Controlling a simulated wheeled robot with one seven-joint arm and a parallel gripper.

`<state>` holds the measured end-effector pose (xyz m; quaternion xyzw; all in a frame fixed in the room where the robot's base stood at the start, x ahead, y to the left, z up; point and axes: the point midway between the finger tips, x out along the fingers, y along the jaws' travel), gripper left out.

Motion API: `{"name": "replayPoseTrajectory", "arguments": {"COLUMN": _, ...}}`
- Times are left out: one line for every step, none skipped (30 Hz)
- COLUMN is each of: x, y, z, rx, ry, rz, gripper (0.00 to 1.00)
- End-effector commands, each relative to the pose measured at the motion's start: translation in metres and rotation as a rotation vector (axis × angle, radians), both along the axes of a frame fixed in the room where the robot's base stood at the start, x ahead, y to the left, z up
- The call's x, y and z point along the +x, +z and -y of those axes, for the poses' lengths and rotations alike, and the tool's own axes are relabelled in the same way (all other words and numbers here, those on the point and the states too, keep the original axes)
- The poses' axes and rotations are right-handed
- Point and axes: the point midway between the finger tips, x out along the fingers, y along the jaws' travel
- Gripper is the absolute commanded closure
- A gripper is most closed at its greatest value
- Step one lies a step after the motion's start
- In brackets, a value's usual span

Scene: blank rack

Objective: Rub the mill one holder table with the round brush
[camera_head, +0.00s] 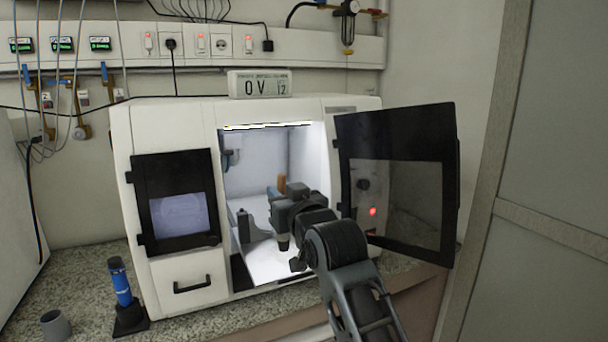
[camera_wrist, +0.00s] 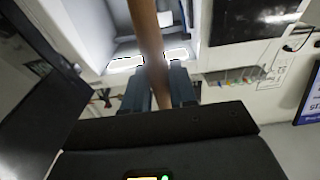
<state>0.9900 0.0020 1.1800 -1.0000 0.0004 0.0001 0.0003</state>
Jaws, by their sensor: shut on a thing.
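The mill (camera_head: 175,120) is a white cabinet on the counter, its right-hand door (camera_head: 450,180) swung open. My arm reaches through the opening into the lit chamber. My gripper (camera_wrist: 160,88) is shut on a brown wooden handle (camera_wrist: 147,35), which I take to be the round brush; its bristles are not clear in either view. A small brown piece (camera_head: 282,181) shows by the gripper in the head view. A dark grey upright part (camera_head: 243,226) stands at the chamber's left. I cannot clearly make out the holder table; my arm covers part of the chamber.
The open door stands close to the right of my arm. A shut dark door with a window (camera_head: 180,212) is at the mill's left. A blue tool in a black stand (camera_head: 122,290) and a grey cup (camera_head: 55,325) stand on the speckled counter. A display (camera_head: 259,84) sits on top.

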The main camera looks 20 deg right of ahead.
Motion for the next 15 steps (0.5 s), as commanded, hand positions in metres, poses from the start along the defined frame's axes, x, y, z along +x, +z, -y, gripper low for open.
{"name": "replayPoseTrajectory", "arguments": {"x": 0.002, "y": 0.009, "z": 0.000, "rx": 0.000, "ry": 0.000, "rz": 0.001, "gripper": 1.00}}
{"name": "replayPoseTrajectory", "arguments": {"x": 0.002, "y": 0.011, "z": 0.000, "rx": 0.000, "ry": 0.000, "rz": 0.001, "gripper": 1.00}}
{"name": "replayPoseTrajectory", "arguments": {"x": 0.003, "y": 0.015, "z": 0.000, "rx": 0.000, "ry": 0.000, "rz": 0.001, "gripper": 1.00}}
{"name": "replayPoseTrajectory", "arguments": {"x": 0.004, "y": 0.017, "z": 0.000, "rx": 0.000, "ry": 0.000, "rz": 0.001, "gripper": 1.00}}
{"name": "replayPoseTrajectory", "arguments": {"x": 0.004, "y": 0.019, "z": 0.000, "rx": 0.000, "ry": 0.000, "rz": 0.001, "gripper": 1.00}}
{"name": "replayPoseTrajectory", "arguments": {"x": 0.005, "y": 0.021, "z": 0.000, "rx": 0.000, "ry": 0.000, "rz": 0.001, "gripper": 1.00}}
{"name": "replayPoseTrajectory", "arguments": {"x": 0.005, "y": 0.022, "z": 0.000, "rx": 0.000, "ry": 0.000, "rz": 0.000, "gripper": 1.00}}
{"name": "replayPoseTrajectory", "arguments": {"x": 0.006, "y": 0.022, "z": 0.000, "rx": 0.000, "ry": 0.000, "rz": 0.000, "gripper": 1.00}}
{"name": "replayPoseTrajectory", "arguments": {"x": 0.006, "y": 0.022, "z": 0.000, "rx": 0.000, "ry": 0.000, "rz": 0.000, "gripper": 1.00}}
{"name": "replayPoseTrajectory", "arguments": {"x": 0.006, "y": 0.022, "z": 0.000, "rx": 0.000, "ry": 0.000, "rz": 0.000, "gripper": 1.00}}
{"name": "replayPoseTrajectory", "arguments": {"x": 0.006, "y": 0.022, "z": 0.000, "rx": 0.000, "ry": 0.000, "rz": 0.000, "gripper": 1.00}}
{"name": "replayPoseTrajectory", "arguments": {"x": 0.006, "y": 0.022, "z": 0.000, "rx": 0.000, "ry": 0.000, "rz": 0.000, "gripper": 1.00}}
{"name": "replayPoseTrajectory", "arguments": {"x": 0.006, "y": 0.022, "z": 0.000, "rx": 0.000, "ry": 0.000, "rz": 0.000, "gripper": 1.00}}
{"name": "replayPoseTrajectory", "arguments": {"x": 0.006, "y": 0.022, "z": 0.000, "rx": 0.000, "ry": 0.000, "rz": 0.000, "gripper": 1.00}}
{"name": "replayPoseTrajectory", "arguments": {"x": 0.006, "y": 0.022, "z": 0.000, "rx": 0.000, "ry": 0.000, "rz": 0.000, "gripper": 1.00}}
